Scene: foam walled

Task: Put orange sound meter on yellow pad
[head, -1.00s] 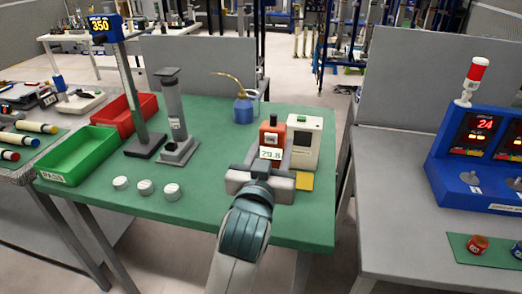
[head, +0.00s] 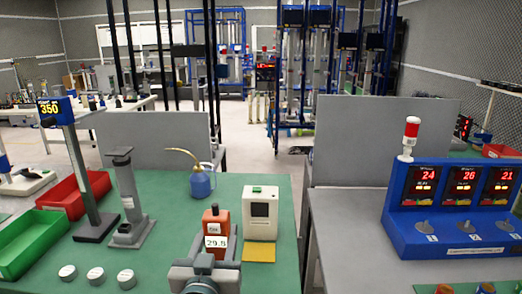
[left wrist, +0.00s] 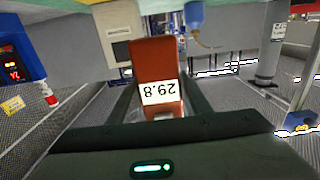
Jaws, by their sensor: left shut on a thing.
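The orange sound meter (head: 215,222), with a white display label, stands roughly upright between the fingers of my left gripper (head: 205,262). The gripper is shut on it. In the left wrist view the meter (left wrist: 156,62) shows between the two dark fingers, its label upside down. The yellow pad (head: 259,254) lies on the green table to the right of the meter, in front of a white device (head: 261,213). The pad looks empty. I cannot tell whether the meter's base touches the table.
A blue oil can (head: 200,184) stands behind the meter. Several white round pieces (head: 96,274), a grey post stand (head: 129,205), a green bin (head: 30,245) and a red bin (head: 70,196) are to the left. A blue display console (head: 455,210) stands on the right table.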

